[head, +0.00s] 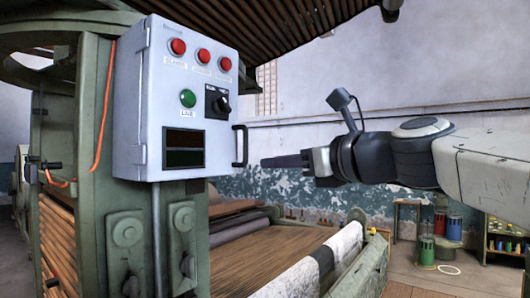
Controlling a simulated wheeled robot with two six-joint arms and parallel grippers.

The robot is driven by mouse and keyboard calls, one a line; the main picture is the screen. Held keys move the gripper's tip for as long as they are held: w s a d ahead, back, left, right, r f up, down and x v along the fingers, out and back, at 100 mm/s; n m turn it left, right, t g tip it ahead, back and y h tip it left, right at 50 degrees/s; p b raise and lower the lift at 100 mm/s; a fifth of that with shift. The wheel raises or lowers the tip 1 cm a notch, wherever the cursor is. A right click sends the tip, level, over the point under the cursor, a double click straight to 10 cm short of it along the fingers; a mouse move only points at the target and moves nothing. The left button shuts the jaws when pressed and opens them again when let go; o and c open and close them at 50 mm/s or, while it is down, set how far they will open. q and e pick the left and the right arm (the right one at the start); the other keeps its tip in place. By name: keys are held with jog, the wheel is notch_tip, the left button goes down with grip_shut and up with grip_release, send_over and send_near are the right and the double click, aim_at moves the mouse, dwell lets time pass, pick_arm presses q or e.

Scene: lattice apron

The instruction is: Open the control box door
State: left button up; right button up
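The control box (150,70) is pale grey and fixed on a green machine frame. Its door (205,115) looks shut and carries red buttons, a green button, a black rotary switch and a dark display. A black vertical handle (240,146) stands out at the door's right edge. My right gripper (270,162) comes in from the right, its dark fingers pointing left at the height of the handle's lower end. In the picture a small gap separates the fingertips from the handle. The fingers show edge-on, so their opening is unclear. My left gripper is out of view.
Below the box, the green machine (125,235) holds a wide brown slatted bed (265,255) with a white cloth-like roll (310,270). A slatted canopy (260,25) hangs above. Stools and coloured canisters (427,250) stand at the back right. Open air surrounds my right gripper.

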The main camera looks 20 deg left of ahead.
aim_at(247, 145)
jog(key=shift+m+y, duration=0.3)
jog(key=shift+m, duration=0.4)
jog(key=w+a+r+p, duration=0.1)
jog(key=a, duration=0.2)
jog(key=w+a+r+p, duration=0.1)
jog(key=w+a, duration=0.1)
jog(key=a, duration=0.1)
jog(key=w+a+r+p, duration=0.1)
jog(key=w+a+p, duration=0.1)
jog(key=shift+w+a+r, duration=0.1)
jog(key=shift+w+a, duration=0.1)
jog(key=shift+a, duration=0.2)
jog(key=shift+c, duration=0.4)
grip_shut()
